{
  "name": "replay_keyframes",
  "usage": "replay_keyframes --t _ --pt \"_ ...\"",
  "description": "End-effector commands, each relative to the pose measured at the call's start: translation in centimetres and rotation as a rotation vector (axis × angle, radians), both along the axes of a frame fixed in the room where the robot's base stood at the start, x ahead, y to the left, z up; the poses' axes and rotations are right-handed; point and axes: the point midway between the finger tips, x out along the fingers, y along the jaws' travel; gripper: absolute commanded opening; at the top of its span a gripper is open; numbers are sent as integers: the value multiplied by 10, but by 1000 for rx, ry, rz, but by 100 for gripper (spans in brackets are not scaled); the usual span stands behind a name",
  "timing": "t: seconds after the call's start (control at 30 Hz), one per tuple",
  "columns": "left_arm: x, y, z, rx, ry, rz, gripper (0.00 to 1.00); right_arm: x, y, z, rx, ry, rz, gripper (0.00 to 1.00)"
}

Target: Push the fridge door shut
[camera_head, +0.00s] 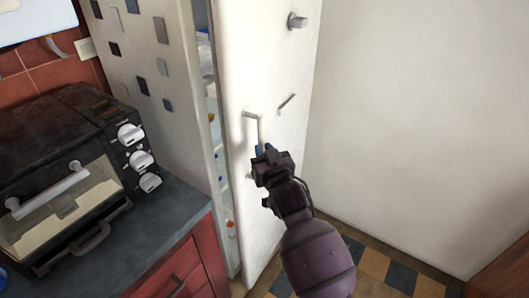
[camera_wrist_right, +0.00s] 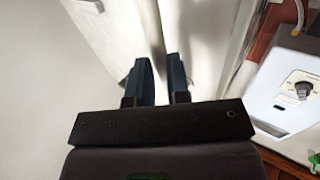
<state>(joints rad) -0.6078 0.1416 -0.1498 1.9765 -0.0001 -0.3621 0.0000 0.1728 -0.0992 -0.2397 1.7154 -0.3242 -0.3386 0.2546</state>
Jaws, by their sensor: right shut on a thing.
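The white fridge door (camera_head: 285,60) stands partly open in the head view, with a narrow gap between it and the fridge body (camera_head: 145,45). Some fridge contents show through the gap. A slim vertical handle (camera_head: 252,117) is on the door's front. My right gripper (camera_head: 262,152) is at the lower part of this handle. In the right wrist view its two blue fingers (camera_wrist_right: 160,78) point at the white door, close together with a thin light strip between them. The gripper is shut on the handle. My left gripper is not in view.
A black toaster oven (camera_head: 70,160) stands on a dark counter (camera_head: 170,215) at the left, above red cabinets (camera_head: 185,270). A bare white wall (camera_head: 420,120) is at the right. Checkered floor (camera_head: 375,265) shows below my arm.

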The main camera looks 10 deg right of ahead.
Motion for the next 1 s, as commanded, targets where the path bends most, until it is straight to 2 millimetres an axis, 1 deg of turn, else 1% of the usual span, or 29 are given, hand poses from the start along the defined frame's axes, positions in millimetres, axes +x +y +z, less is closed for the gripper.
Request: replay_keyframes --t 0.03,0.5,0.53,0.7,0.73,1.0 --pt "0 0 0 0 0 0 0 3 -6 0 -7 -1 -11 0" --pt "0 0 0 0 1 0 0 3 -6 0 -6 0 -12 0" --pt "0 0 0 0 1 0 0 3 -6 0 -6 1 -12 20" --pt "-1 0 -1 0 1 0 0 2 -6 -1 -5 2 -11 46" --pt "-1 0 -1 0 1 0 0 2 -5 -1 -4 2 -11 48" --pt "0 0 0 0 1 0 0 1 -3 -1 -2 3 -7 48"
